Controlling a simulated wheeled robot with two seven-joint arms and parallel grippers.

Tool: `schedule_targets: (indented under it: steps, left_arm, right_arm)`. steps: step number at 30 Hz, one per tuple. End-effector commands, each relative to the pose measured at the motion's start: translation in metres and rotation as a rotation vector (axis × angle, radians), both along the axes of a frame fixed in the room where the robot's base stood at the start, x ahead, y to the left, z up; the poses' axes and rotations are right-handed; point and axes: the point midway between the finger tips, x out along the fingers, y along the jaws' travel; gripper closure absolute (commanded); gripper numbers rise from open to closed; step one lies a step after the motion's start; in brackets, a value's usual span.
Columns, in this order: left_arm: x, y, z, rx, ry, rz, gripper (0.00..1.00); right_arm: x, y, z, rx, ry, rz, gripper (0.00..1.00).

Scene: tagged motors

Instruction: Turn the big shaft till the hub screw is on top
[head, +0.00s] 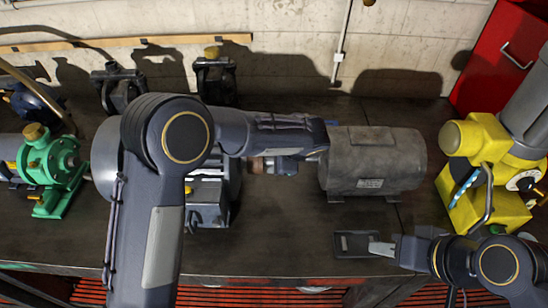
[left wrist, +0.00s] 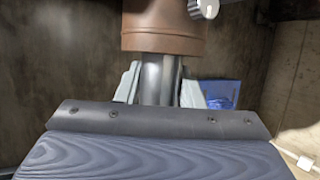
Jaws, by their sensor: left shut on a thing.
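In the left wrist view, my left gripper (left wrist: 160,88) is shut on the big shaft (left wrist: 158,78), a bare grey metal bar between its two pale fingers. The brown hub (left wrist: 160,30) sits on the shaft just beyond the fingers. A light grey screw (left wrist: 205,8) shows at the hub's right side, cut by the top edge. In the head view, part of the brown hub (head: 257,166) shows beneath my left arm, which hides most of the shaft and gripper. My right gripper (head: 382,248) is low at the right; its finger opening is unclear.
A grey motor (head: 372,160) stands right of the shaft, and a large dark machine (head: 208,200) stands left. A green pump (head: 55,165) is far left, a yellow machine (head: 490,160) far right. A small dark tray (head: 345,245) lies by my right gripper. A blue tag (left wrist: 222,92) shows beside the fingers.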

Motion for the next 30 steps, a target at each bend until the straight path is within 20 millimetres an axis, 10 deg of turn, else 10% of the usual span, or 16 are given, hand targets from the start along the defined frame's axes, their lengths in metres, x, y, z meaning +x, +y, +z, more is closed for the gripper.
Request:
schedule_targets:
  steps: [13,14,18,30]
  left_arm:
    - [-0.0005,0.0003,-0.0008,0.002,0.008,0.0,0.88]
    - [-0.0005,0.0003,-0.0008,0.002,0.008,0.0,0.64]
    - [-0.0004,0.0003,-0.0006,0.002,0.007,0.0,0.46]
    - [-0.0029,-0.0036,0.0063,0.0,0.002,0.0,0.44]
  right_arm:
    - [0.0,0.0,0.0008,0.0,0.0,0.0,0.64]
    - [0.0,0.0,0.0008,0.0,0.0,0.0,0.64]
    - [0.0,0.0,0.0009,0.0,0.0,0.0,0.64]
    - [0.0,0.0,-0.0024,0.0,0.0,0.0,0.64]
